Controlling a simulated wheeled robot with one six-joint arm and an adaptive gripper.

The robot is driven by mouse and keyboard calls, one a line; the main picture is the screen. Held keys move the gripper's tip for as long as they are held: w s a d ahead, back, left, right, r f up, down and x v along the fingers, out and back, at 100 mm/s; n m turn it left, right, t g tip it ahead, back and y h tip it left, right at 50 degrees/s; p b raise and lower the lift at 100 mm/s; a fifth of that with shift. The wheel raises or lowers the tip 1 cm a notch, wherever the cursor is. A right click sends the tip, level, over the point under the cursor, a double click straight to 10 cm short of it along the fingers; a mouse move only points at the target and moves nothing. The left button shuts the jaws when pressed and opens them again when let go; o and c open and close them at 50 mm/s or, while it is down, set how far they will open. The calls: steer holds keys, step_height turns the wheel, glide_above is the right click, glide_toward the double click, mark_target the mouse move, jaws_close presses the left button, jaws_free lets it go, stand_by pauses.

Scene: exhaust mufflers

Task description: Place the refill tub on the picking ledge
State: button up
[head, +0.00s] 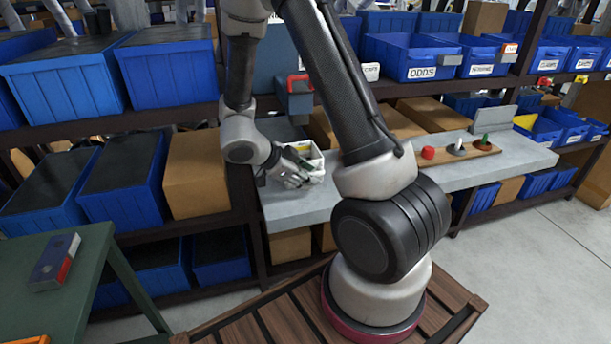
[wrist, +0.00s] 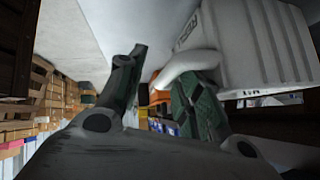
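The refill tub (head: 313,164) is small and white, with something yellow and dark showing at its open top. It is at the left end of the grey picking ledge (head: 300,205) and seems to stand on it; exact contact is hidden. In the wrist view the tub's ribbed white side (wrist: 265,45) fills the upper right, with a curved white handle or rim. My gripper (head: 294,181) is at the tub's near left side. In the wrist view my gripper (wrist: 160,85) has its fingers spread, the right one beside or behind the handle. I see nothing clamped between them.
A wooden strip (head: 455,166) with a red, a grey and a green piece lies on the ledge's right part. Blue bins (head: 410,55) line the shelves. A green table (head: 55,285) stands at left.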

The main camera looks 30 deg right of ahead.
steer(key=shift+r, duration=0.1)
steer(key=v, duration=1.1)
steer(key=w+r+n+t+y, duration=0.4)
steer(key=w+r+n+t, duration=0.1)
steer(key=w+r+t, duration=0.5)
steer(key=s+a+r+n+t+y, duration=0.1)
steer(key=a+r+n+t+y, duration=0.1)
steer(key=a+r+n+y, duration=0.4)
steer(key=s+d+n+g, duration=0.4)
steer(key=s+d+n, duration=0.1)
steer(key=s, duration=0.7)
steer(key=s+d+r+n+g, duration=0.1)
steer(key=s+d+n+g, duration=0.2)
steer(key=s, duration=1)
steer(key=d+n, duration=0.3)
steer(key=shift+s+n+g+h, duration=0.3)
steer(key=shift+g, duration=0.1)
